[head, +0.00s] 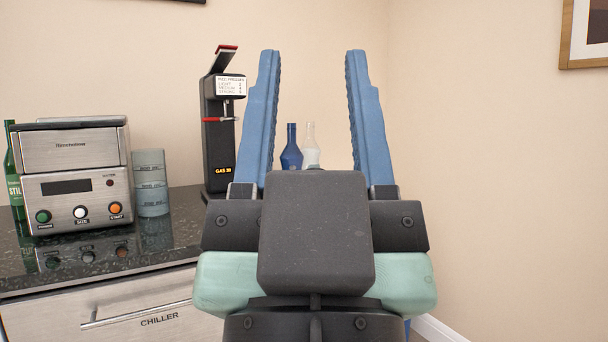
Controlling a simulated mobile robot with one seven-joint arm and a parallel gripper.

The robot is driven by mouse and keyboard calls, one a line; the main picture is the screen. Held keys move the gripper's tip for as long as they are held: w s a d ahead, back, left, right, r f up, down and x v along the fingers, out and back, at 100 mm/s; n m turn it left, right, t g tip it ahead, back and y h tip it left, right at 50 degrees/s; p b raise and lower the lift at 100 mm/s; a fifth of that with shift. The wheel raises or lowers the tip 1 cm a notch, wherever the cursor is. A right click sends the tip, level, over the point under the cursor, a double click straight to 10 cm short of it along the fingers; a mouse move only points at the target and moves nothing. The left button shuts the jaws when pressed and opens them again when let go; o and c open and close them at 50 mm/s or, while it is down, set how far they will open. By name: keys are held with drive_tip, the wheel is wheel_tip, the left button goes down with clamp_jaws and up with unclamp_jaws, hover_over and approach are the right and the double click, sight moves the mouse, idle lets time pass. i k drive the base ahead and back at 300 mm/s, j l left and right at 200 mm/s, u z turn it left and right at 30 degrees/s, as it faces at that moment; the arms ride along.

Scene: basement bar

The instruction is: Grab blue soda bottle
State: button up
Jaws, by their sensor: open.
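The blue soda bottle (291,150) stands upright in the head view, close to the left blue finger. Its lower part is hidden behind my gripper's dark body. My gripper (310,55) is open and empty, with its two long blue fingers pointing up in the picture. The bottle shows in the gap between the fingers and appears farther away than they are. I see no contact between them.
A clear whitish bottle (311,147) stands right beside the blue one. A black soda machine (219,140), stacked grey cans (151,183), a steel appliance (75,175) and a green bottle (13,170) stand on the dark counter (150,254). A wall is at right.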

sight(291, 155)
drive_tip(key=i+j, duration=0.15)
drive_tip(key=i, duration=0.3)
drive_tip(key=i+j+z, duration=0.1)
drive_tip(key=i, duration=0.4)
drive_tip(key=i+j, duration=0.25)
drive_tip(key=i, duration=0.2)
drive_tip(key=i+j+z, duration=0.1)
drive_tip(key=i, duration=0.35)
drive_tip(key=j, duration=0.1)
